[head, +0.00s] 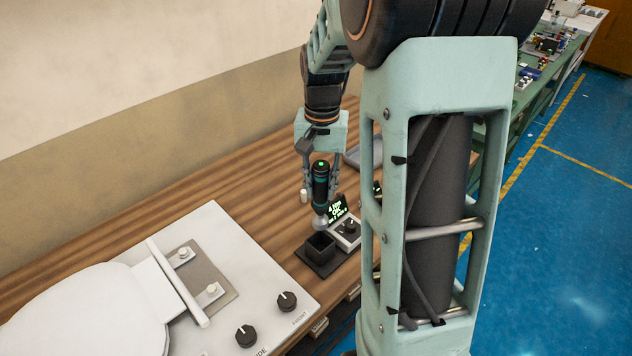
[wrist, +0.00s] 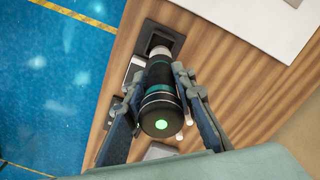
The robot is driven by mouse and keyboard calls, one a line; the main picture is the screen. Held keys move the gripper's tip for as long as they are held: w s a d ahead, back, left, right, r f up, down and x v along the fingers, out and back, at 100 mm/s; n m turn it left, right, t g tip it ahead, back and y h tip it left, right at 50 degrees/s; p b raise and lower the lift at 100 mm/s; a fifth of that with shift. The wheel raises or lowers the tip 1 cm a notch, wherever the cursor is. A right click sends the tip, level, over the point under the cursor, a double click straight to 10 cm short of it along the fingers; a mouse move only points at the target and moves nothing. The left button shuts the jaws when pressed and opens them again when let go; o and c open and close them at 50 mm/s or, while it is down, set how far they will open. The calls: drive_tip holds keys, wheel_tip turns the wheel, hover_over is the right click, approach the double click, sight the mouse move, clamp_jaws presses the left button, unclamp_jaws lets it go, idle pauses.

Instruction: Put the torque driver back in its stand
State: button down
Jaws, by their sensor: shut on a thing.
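The torque driver (head: 320,186) is a black cylinder with teal bands and a green light on its top end. My gripper (head: 321,192) is shut on it and holds it roughly upright. In the wrist view the driver (wrist: 159,98) sits between the two fingers of my gripper (wrist: 160,95), light end toward the camera. The stand (head: 319,252) is a black square holder with an open socket on the wooden bench. The driver's lower tip is above and close to the stand in the head view. In the wrist view the stand (wrist: 160,38) lies past the driver's far end, partly hidden by it.
A small controller (head: 346,231) with a green-lit display and a knob stands right beside the stand. A white panel (head: 225,250) with a toilet seat, hinges and black knobs lies to the left. A grey tray (head: 352,158) is behind, partly hidden by my arm.

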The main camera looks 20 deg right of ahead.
sight(321, 220)
idle(0.3)
drive_tip(key=shift+f+b, duration=1.55)
drive_tip(key=shift+f, duration=0.5)
drive_tip(key=shift+f, duration=0.2)
drive_tip(key=shift+f+b, duration=2.9)
drive_tip(key=shift+f, duration=1)
drive_tip(key=c, duration=1.5)
unclamp_jaws()
drive_tip(key=shift+c, duration=0.2)
drive_tip(key=shift+s, duration=0.1)
